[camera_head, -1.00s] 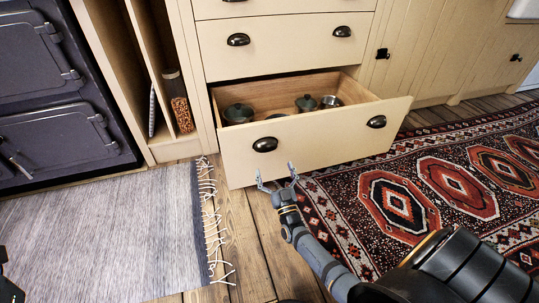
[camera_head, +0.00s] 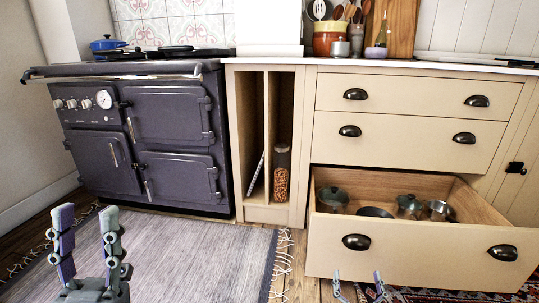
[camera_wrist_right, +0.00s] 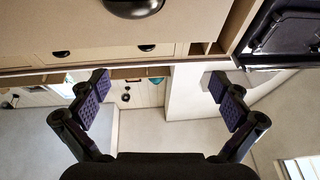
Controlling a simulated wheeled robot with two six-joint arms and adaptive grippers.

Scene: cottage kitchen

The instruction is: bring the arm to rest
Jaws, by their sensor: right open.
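My right gripper (camera_head: 358,277) shows only its fingertips at the bottom edge of the head view, in front of the open bottom drawer (camera_head: 420,252). Its two fingers are apart with nothing between them, as the right wrist view (camera_wrist_right: 160,98) also shows. The rest of the right arm is out of the head view. My left gripper (camera_head: 87,214) stands upright at the lower left, in front of the range cooker. Its fingers are apart and empty.
The drawer juts out and holds several pots and pans, among them a lidded pot (camera_head: 332,197). A dark range cooker (camera_head: 170,130) stands at the left. A grey rug (camera_head: 195,260) lies before it. A patterned rug (camera_head: 450,297) shows at the lower right.

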